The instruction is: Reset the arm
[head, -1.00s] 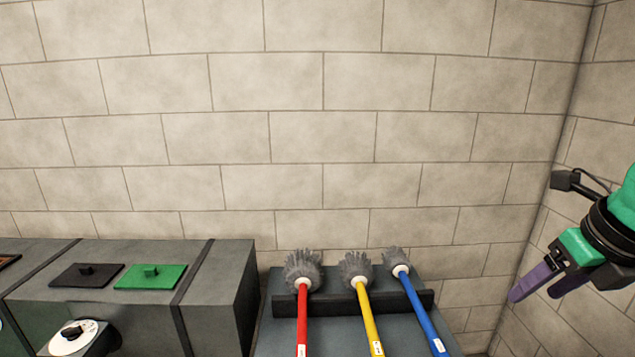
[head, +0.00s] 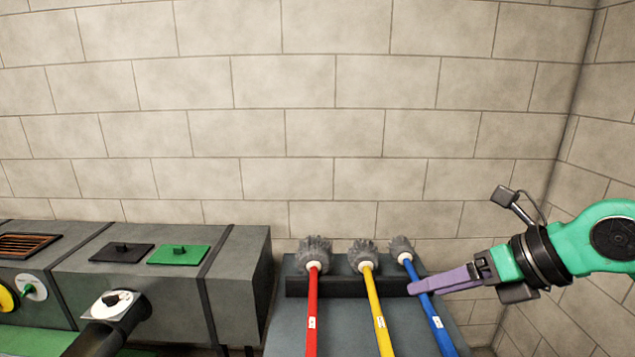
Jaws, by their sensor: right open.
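My right gripper (head: 418,287) comes in from the right, its purple fingers pointing left and seen from the side. It is open. Its fingertips overlap the upper handle of the blue brush (head: 436,322) in the picture; I cannot tell whether they touch it. The red brush (head: 312,305) and the yellow brush (head: 377,308) lie to the left of it, clear of the fingers. All three have grey bristle heads at the far end and lean on a dark rack bar (head: 340,286). My left gripper is not in view.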

